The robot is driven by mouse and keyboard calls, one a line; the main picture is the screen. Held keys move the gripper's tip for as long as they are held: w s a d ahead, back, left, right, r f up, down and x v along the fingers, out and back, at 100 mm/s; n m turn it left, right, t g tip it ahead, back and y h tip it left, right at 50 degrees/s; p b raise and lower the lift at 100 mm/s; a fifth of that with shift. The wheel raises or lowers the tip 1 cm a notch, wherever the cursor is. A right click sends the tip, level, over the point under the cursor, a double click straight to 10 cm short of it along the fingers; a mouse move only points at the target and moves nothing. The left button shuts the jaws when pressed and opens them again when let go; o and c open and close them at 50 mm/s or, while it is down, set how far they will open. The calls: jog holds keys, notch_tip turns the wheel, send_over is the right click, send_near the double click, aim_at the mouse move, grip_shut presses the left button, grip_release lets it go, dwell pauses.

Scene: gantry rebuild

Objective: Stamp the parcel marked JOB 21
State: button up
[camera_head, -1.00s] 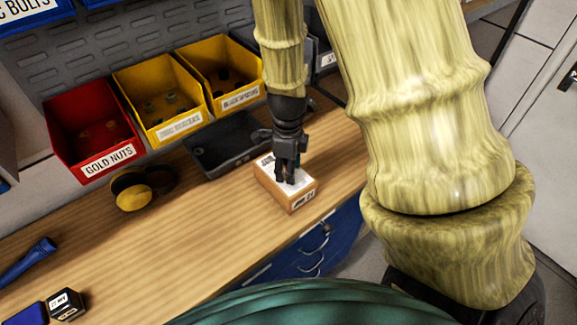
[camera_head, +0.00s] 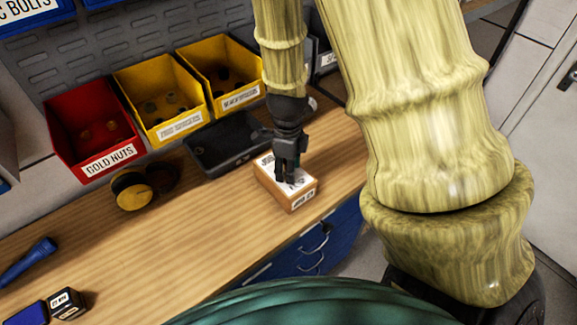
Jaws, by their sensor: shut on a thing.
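The parcel (camera_head: 287,198) is a small brown box with a white top, lying on the wooden bench right of the middle. Its front label is too small to read surely; it may say JOB 21. My gripper (camera_head: 286,176) points down over the parcel's white top and is shut on a small dark thing, seemingly the stamp, mostly hidden by the fingers. Whether it touches the top I cannot tell. A dark mark shows on the white top just right of the fingertips.
A dark tray (camera_head: 228,142) lies behind the parcel. Red (camera_head: 95,125) and yellow (camera_head: 160,97) bins stand along the back. A yellow-black round thing (camera_head: 132,190), a blue torch (camera_head: 28,262), a small black box (camera_head: 68,303) and a blue block (camera_head: 27,315) are left. The middle bench is clear.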

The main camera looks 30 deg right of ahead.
jog(key=shift+s, duration=0.1)
jog(key=shift+r+p, duration=3.5)
jog(key=shift+p, duration=0.2)
